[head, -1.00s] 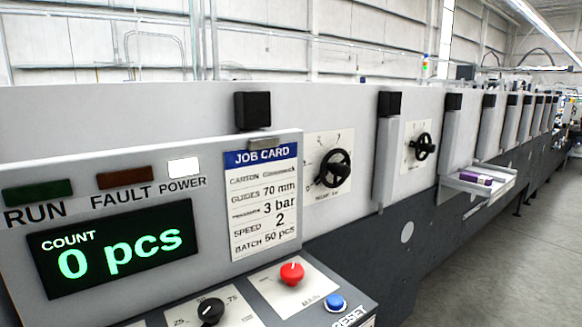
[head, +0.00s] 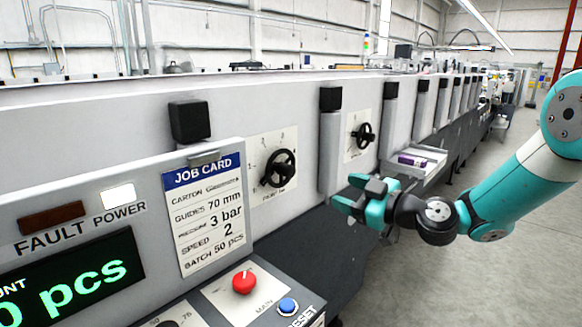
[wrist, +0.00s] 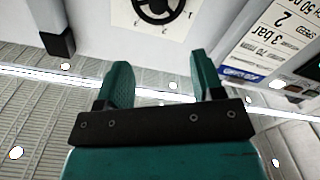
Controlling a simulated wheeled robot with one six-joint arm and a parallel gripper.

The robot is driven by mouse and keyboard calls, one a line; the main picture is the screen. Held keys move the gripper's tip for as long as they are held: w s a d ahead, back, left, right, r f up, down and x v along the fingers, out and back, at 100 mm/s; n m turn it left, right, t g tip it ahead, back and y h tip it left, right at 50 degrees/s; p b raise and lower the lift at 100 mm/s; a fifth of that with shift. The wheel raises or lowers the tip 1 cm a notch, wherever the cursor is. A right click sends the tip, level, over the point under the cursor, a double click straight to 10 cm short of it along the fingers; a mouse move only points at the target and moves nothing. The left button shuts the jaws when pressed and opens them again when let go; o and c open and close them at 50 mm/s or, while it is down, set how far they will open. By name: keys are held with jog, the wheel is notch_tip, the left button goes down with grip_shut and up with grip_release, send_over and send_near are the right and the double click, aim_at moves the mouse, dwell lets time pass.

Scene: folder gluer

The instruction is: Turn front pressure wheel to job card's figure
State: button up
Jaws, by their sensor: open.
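The nearer black handwheel (head: 278,168) sits on a white dial plate (head: 259,184) on the grey machine side; its scale figures are too small to read. A second black handwheel (head: 363,135) sits on its own plate farther along. The job card (head: 204,214) reads guides 70 mm, pressure 3 bar, speed 2, batch 50 pcs. My gripper (head: 360,193) is open and empty, in front of the machine, right of the nearer wheel and apart from it. In the wrist view, my open gripper (wrist: 155,82) points towards a handwheel (wrist: 155,8) at the top edge and the job card (wrist: 268,40).
The control panel has a red knob (head: 244,282), a blue reset button (head: 288,305) and a green count display (head: 75,280). A tray (head: 432,158) with a purple box (head: 412,160) juts out beyond the second wheel. Open floor (head: 480,270) lies at right.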

aim_at(292, 173)
jog(key=p+x, duration=0.7)
jog(key=x, duration=0.8)
jog(key=shift+w+a+r+p, duration=0.1)
jog(key=shift+w+a+p, duration=0.05)
jog(key=shift+w+p, duration=0.15)
jog(key=shift+x, duration=0.8)
jog(key=c, duration=0.9)
